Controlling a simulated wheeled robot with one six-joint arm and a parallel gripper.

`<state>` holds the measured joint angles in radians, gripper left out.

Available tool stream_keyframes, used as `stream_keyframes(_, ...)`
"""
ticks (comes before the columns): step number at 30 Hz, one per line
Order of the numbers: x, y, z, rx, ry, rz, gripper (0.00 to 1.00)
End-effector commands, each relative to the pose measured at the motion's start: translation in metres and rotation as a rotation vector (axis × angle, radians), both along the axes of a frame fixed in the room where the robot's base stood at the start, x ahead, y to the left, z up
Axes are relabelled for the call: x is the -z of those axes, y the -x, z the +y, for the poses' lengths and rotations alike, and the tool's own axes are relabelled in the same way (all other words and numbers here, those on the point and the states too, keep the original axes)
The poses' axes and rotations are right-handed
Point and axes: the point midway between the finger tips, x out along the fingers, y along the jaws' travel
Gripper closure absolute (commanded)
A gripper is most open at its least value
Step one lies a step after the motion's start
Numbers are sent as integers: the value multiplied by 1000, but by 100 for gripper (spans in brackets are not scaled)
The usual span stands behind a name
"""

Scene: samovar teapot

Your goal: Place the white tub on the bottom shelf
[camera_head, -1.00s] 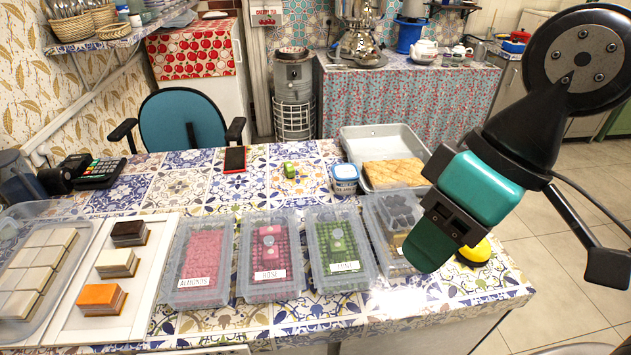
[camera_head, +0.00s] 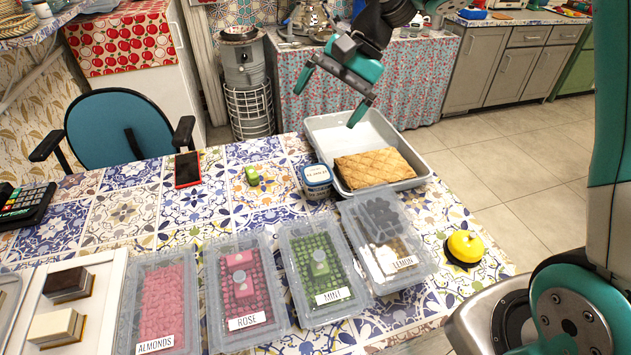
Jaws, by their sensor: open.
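The grey tray (camera_head: 424,166) holds a flat pastry (camera_head: 375,168). Lidded boxes (camera_head: 317,268) stand in front, with a yellow bell (camera_head: 464,247) to their right. A phone (camera_head: 187,169) and a small green block (camera_head: 252,176) lie left of the tub. A blue chair (camera_head: 115,138) stands behind the table.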

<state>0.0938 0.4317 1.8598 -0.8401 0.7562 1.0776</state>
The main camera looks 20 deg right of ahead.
Motion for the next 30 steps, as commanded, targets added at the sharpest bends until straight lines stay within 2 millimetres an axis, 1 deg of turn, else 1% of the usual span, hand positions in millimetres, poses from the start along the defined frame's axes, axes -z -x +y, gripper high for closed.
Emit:
stream_keyframes(1, 21, -28, -20, 123, -24, 84, 0)
stream_keyframes(3, 46, -57, -44, 284, -56, 196, 0)
stream_keyframes(5, 67, -77, -65, 408, -84, 287, 0)
stream_keyframes(6, 81, -87, -78, 482, -100, 343, 0)
stream_keyframes(9, 112, -103, -105, 634, -133, 463, 0)
stream_keyframes(10, 119, -106, -112, 669, -140, 492, 0)
stream_keyframes(12, 133, -110, -124, 733, -155, 547, 0)
stream_keyframes(14, 141, -112, -131, 772, -163, 581, 0)
stream_keyframes(17, 151, -114, -132, 802, -169, 610, 0)
stream_keyframes(19, 159, -114, -126, 806, -170, 618, 0)
stream_keyframes(30, 215, -113, -67, 804, -167, 616, 0)
